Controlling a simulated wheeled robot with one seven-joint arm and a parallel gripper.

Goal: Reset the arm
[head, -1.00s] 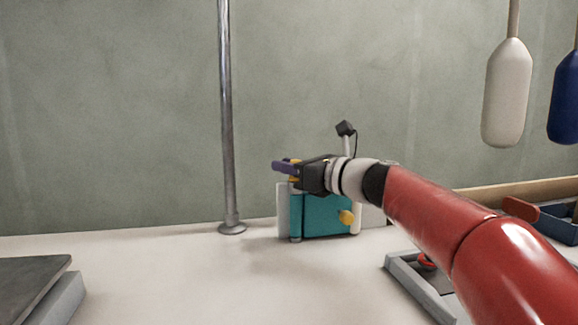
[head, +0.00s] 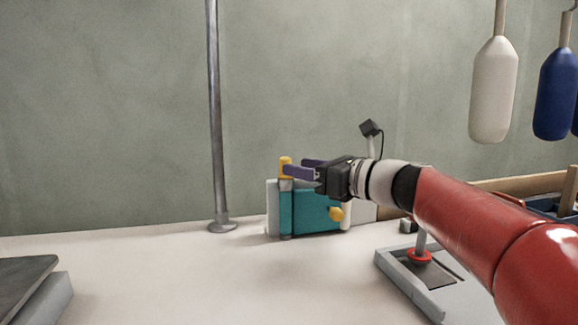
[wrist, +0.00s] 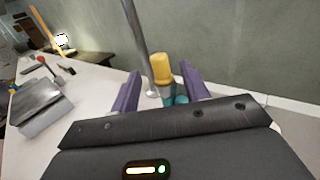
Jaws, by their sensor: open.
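My gripper (head: 300,170) is on the end of my red arm and points left in the head view. Its two purple fingers are apart, and they also show in the wrist view (wrist: 160,92). A teal box-like unit (head: 312,212) with white sides and a yellow knob (head: 336,214) stands on the counter behind and below the gripper. A yellow-topped post (head: 285,168) rises at its left end, close to the fingertips. In the wrist view the yellow top (wrist: 162,68) shows between the fingers, with a gap on each side. Nothing is held.
A metal pole (head: 217,120) stands on the white counter (head: 180,270) left of the unit. A grey tray (head: 410,285) with a red-ringed post (head: 420,256) lies under my arm. White (head: 494,90) and blue (head: 556,95) fenders hang at right. A dark-topped block (head: 25,285) is front left.

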